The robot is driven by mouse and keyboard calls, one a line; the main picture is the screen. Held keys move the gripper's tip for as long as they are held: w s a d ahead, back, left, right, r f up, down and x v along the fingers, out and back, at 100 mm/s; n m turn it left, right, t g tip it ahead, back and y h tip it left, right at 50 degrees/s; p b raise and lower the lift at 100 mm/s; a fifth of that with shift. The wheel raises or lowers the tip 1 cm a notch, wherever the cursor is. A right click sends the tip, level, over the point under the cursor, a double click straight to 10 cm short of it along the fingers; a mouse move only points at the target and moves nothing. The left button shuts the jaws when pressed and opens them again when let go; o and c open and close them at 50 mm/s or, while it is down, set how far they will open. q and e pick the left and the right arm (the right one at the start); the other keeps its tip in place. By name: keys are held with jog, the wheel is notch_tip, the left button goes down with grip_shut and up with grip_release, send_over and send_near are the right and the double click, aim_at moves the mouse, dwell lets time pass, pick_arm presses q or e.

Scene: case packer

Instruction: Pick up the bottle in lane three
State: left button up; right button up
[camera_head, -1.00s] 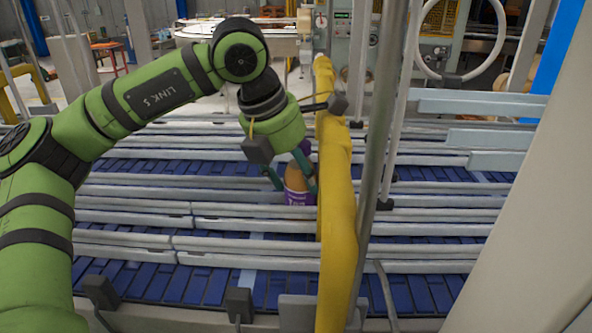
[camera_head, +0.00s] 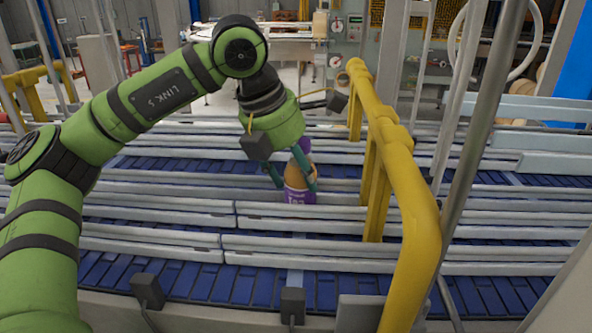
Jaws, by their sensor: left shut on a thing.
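A bottle (camera_head: 299,195) with a purple label and brown contents stands upright in one of the blue conveyor lanes, between grey guide rails. Its lower end is hidden behind a rail. My left gripper (camera_head: 293,184) comes down from above and is shut on the bottle, with its teal fingers on either side of it. I cannot read a lane number. My right gripper is not in view.
A yellow tubular guard (camera_head: 408,205) stands just right of the bottle. A grey post (camera_head: 480,150) rises further right. Long guide rails (camera_head: 150,213) run across the blue conveyor (camera_head: 200,283). Sensor blocks (camera_head: 147,290) stand at the front edge.

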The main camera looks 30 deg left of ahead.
pick_arm(q)
jog(key=shift+a+f, duration=0.1)
jog(key=shift+a, duration=0.05)
jog(key=o, duration=1.5)
jog(key=v, duration=1.2)
